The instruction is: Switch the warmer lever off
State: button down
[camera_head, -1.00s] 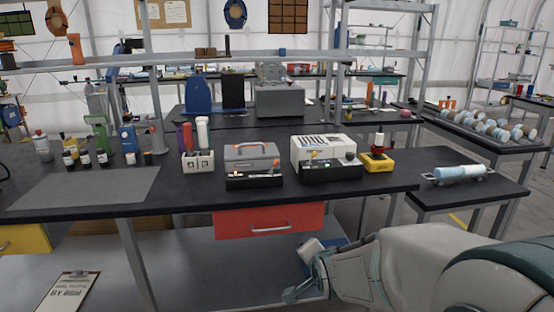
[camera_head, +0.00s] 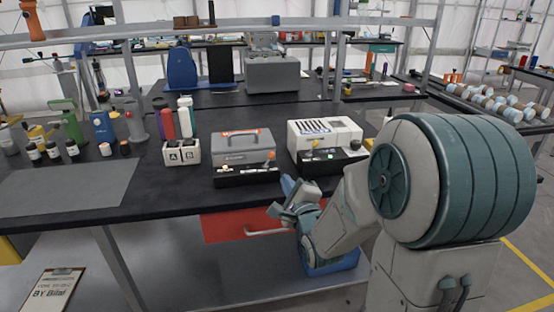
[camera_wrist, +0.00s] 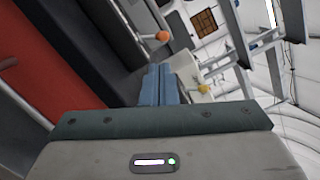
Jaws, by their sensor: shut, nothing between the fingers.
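A white slotted machine (camera_head: 325,136) stands on the black bench with a black control box (camera_head: 325,163) in front of it. That box has a yellow-knobbed lever (camera_head: 316,155) and a lit green light (camera_head: 331,157). A grey case (camera_head: 240,146) stands to its left, with a second black box (camera_head: 246,176) bearing an orange-knobbed lever (camera_head: 271,156). No readable label shows which is the warmer. My gripper (camera_head: 287,187) is shut and empty at the bench's front edge, below and apart from both levers. In the wrist view, its blue fingers (camera_wrist: 158,84) lie between the orange knob (camera_wrist: 162,36) and yellow knob (camera_wrist: 203,90).
A white A/B holder (camera_head: 181,153) with tubes behind it stands left of the case. Bottles (camera_head: 52,149) stand farther left. A red drawer (camera_head: 225,225) hangs under the bench. A grey mat (camera_head: 65,186) lies bare at left. A shelf rail (camera_head: 240,32) crosses above.

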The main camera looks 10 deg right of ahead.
aim_at(269, 159)
jog(key=shift+h, duration=0.4)
jog(key=w, duration=1)
jog(key=shift+d+r, duration=0.15)
jog(key=shift+d, duration=0.1)
jog(key=shift+s, duration=0.1)
